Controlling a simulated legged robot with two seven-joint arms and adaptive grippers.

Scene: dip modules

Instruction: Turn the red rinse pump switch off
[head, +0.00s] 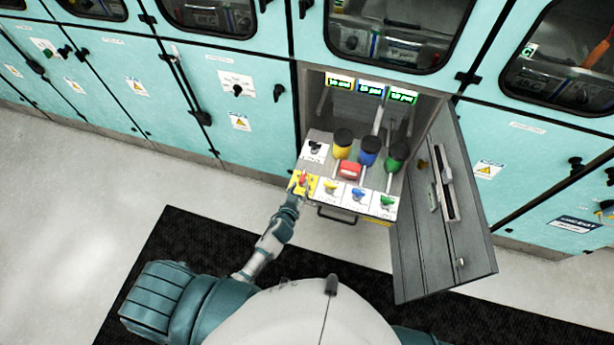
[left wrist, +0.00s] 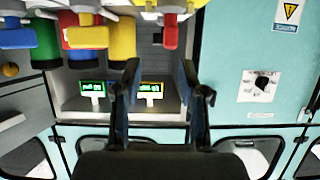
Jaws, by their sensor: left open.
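The red switch (head: 303,178) sits on a yellow plate at the left front corner of the panel inside the open cabinet. My left gripper (head: 297,187) is at this switch, reaching in from below, and partly covers it. In the left wrist view my left gripper (left wrist: 158,72) is open, its two dark fingers apart. A red handle (left wrist: 170,34), which looks like this switch, shows just beyond the fingertips, in line with the gap. I cannot tell whether a finger touches it. My right gripper is not in view.
Yellow (head: 331,187), blue (head: 357,194) and green (head: 387,200) switches stand in a row to the right. A red block (head: 350,170) and capped yellow, blue and green modules stand behind. The grey cabinet door (head: 440,215) hangs open on the right.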

